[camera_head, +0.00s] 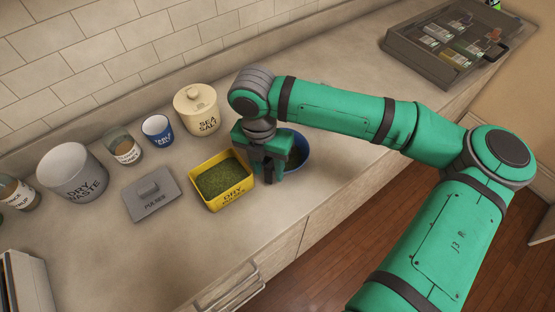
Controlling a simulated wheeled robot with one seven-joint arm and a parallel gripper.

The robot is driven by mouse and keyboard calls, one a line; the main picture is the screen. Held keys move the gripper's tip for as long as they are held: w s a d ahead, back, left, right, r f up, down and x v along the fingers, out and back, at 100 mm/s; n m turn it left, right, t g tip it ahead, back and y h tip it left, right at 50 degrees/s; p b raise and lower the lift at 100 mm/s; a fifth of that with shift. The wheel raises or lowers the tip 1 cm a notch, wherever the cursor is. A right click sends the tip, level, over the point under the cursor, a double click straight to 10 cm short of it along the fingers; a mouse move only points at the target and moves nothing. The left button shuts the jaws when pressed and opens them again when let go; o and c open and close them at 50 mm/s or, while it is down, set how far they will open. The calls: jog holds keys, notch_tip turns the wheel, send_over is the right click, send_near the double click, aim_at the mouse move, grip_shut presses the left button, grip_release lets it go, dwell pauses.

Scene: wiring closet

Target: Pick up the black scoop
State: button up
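I cannot make out a black scoop in the head view; my gripper and forearm cover part of the area. My gripper (266,174) points down at the counter, between a yellow container (238,199) and a blue bowl (306,150). The yellow container is marked "DRY" and holds green granular material (220,179). My gripper overlaps its right edge in the picture and hides much of the blue bowl. Whether my fingers are apart, or hold anything, is too small and dark to tell.
Behind stand a cream "SEA SALT" jar (196,108), a blue cup (157,129) and a small jar (125,147). A grey lid-like piece (152,194) lies left of the yellow container, near a "DRY WASTE" bin (74,174). A grey tray (421,63) sits far right.

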jog(key=shift+s+f, duration=0.1)
jog(key=shift+f, duration=0.05)
grip_shut()
